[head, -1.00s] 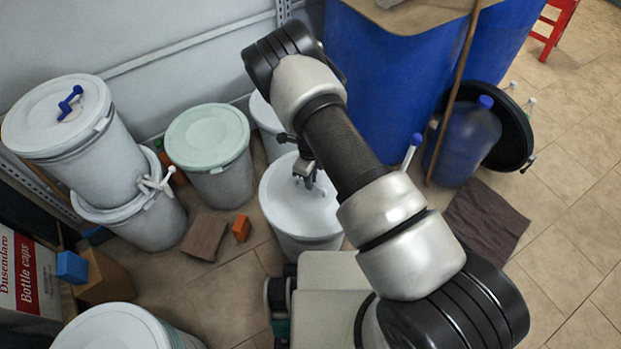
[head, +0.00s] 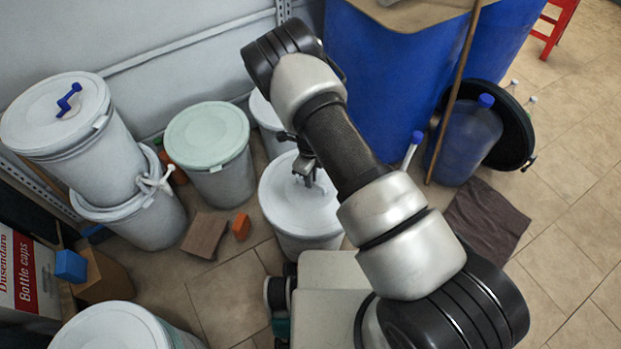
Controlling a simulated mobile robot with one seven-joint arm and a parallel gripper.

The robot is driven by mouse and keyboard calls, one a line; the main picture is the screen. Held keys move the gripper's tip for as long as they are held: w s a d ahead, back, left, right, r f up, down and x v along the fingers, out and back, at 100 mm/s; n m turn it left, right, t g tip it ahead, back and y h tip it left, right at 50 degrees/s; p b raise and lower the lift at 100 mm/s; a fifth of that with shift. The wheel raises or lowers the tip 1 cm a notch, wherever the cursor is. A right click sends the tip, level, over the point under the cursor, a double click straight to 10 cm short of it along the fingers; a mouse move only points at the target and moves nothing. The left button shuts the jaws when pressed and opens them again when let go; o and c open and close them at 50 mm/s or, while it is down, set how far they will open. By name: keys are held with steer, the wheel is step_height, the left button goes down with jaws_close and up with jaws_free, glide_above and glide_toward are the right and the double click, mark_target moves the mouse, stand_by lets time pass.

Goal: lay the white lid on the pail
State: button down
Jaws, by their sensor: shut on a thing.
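The white lid (head: 291,205) lies over the top of the white pail (head: 308,246), in the middle of the head view just in front of my base. The lid looks about level, and its rim lines up with the pail's rim as far as I can see. My gripper (head: 307,180) points down at the lid's middle, shut on the lid's grip there. My arm covers the right part of the lid, and the fingertips are small and partly hidden.
A pail with a pale green lid (head: 206,136) and another white-lidded pail (head: 268,112) stand behind. Stacked drums (head: 75,120) stand at left. Large blue barrels (head: 385,80) and a blue bottle (head: 468,142) are at back right. An orange block (head: 241,226) and brown piece (head: 204,236) lie on the floor.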

steer(key=shift+f+b, duration=0.85)
steer(key=shift+b, duration=0.15)
stand_by(1.1)
stand_by(0.3)
steer(key=c, duration=1.3)
jaws_free()
steer(key=shift+o, duration=0.2)
steer(key=shift+r+p, duration=2.25)
steer(key=shift+r, duration=1.3)
